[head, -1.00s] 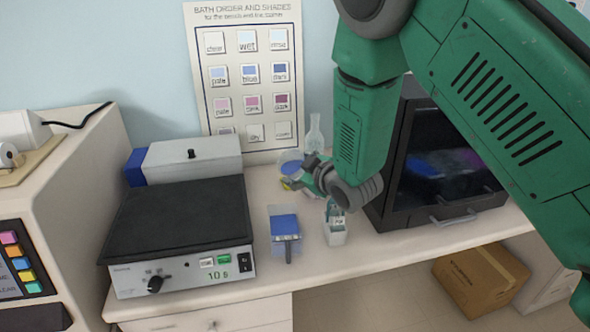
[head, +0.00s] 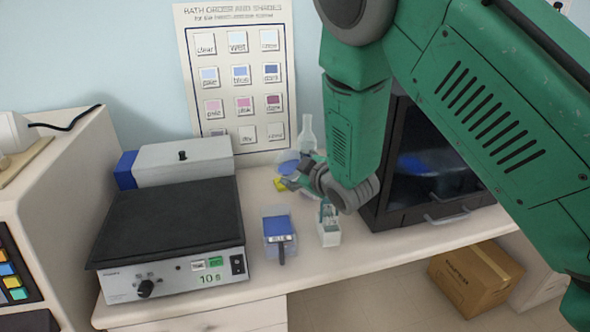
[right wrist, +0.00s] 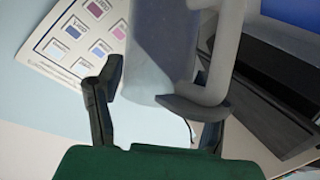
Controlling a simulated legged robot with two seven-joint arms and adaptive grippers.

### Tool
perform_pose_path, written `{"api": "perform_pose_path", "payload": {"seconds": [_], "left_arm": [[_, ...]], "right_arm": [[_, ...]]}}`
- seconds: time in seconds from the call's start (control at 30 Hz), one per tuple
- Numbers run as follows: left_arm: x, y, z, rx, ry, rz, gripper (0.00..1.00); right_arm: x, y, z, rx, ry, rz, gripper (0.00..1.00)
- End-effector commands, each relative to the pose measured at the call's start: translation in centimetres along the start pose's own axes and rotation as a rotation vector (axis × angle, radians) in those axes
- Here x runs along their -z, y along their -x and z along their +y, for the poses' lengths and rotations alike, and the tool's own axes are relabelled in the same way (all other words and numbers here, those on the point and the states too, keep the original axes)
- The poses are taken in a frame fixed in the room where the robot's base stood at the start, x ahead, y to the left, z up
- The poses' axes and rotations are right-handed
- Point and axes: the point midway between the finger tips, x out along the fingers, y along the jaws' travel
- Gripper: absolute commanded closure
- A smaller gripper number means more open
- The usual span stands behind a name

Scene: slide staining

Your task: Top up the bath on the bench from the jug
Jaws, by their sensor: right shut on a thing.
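The bath (head: 279,230), a small clear box with blue liquid and a dark handle at its front, stands on the bench right of the black-topped device. The jug (head: 288,162), a clear vessel with blue in it, is partly hidden behind my right gripper (head: 295,182). In the right wrist view the jug (right wrist: 165,45) is a large translucent body with a pale handle, between the fingers of my right gripper (right wrist: 160,100), which is shut on it. Whether its base touches the bench is hidden. My left gripper is not in view.
A small clear rack jar (head: 329,230) stands right of the bath. A glass bottle (head: 307,135) and a yellow item (head: 280,184) are behind. A black-topped device (head: 165,225) is left, a dark cabinet (head: 425,170) right. A cardboard box (head: 475,277) is on the floor.

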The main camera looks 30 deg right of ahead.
Motion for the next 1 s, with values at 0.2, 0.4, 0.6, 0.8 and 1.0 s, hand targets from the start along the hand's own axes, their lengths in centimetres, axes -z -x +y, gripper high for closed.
{"api": "perform_pose_path", "payload": {"seconds": [0.2, 0.4, 0.6, 0.8, 1.0], "left_arm": [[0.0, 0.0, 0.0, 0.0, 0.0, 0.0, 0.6], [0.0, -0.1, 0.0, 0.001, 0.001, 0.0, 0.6], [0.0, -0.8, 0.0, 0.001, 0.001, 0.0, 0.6], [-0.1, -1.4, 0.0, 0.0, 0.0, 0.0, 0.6], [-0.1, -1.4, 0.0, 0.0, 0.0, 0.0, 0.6]], "right_arm": [[0.5, 0.0, -0.2, -0.001, 0.005, 0.002, 0.8], [0.1, 0.0, 0.0, -0.004, 0.009, 0.002, 0.8], [-0.3, -0.1, 0.0, -0.018, 0.041, 0.002, 0.8], [-0.2, -0.1, -0.2, -0.038, 0.082, 0.001, 0.8], [0.1, 0.0, -0.2, -0.047, 0.098, 0.0, 0.8]]}}
